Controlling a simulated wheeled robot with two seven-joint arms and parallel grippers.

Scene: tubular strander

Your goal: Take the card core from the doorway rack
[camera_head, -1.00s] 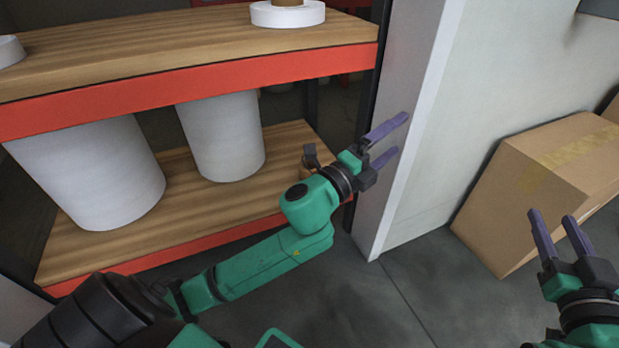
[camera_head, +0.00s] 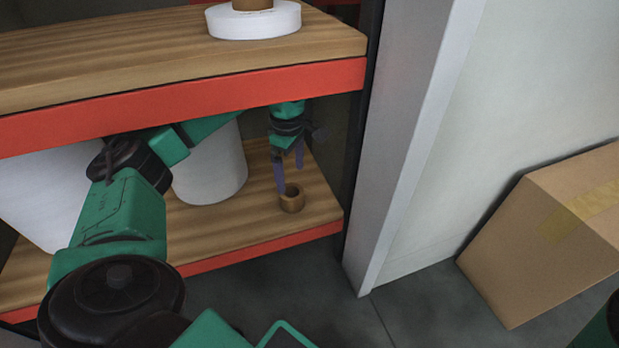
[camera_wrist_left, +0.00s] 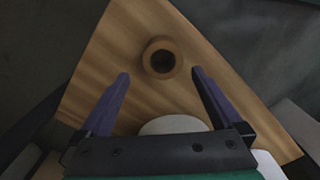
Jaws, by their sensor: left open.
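The card core (camera_head: 292,199) is a short brown tube standing upright on the lower wooden shelf, near its right front corner. In the left wrist view the card core (camera_wrist_left: 161,58) lies beyond and between the two fingertips, its round opening facing the camera. My left gripper (camera_head: 289,176) points down between the two shelves, just above and behind the core; in the wrist view the gripper (camera_wrist_left: 160,75) is open and empty. The doorway rack (camera_head: 250,240) has wooden shelves with red-orange front beams. No fingers of my right gripper show.
A white roll (camera_head: 212,168) stands left of the core, with a larger white cylinder (camera_head: 40,195) farther left. The upper shelf (camera_head: 180,52) is close above my left arm and carries a white reel (camera_head: 255,22). A white wall edge (camera_head: 405,150) and cardboard box (camera_head: 550,235) are at right.

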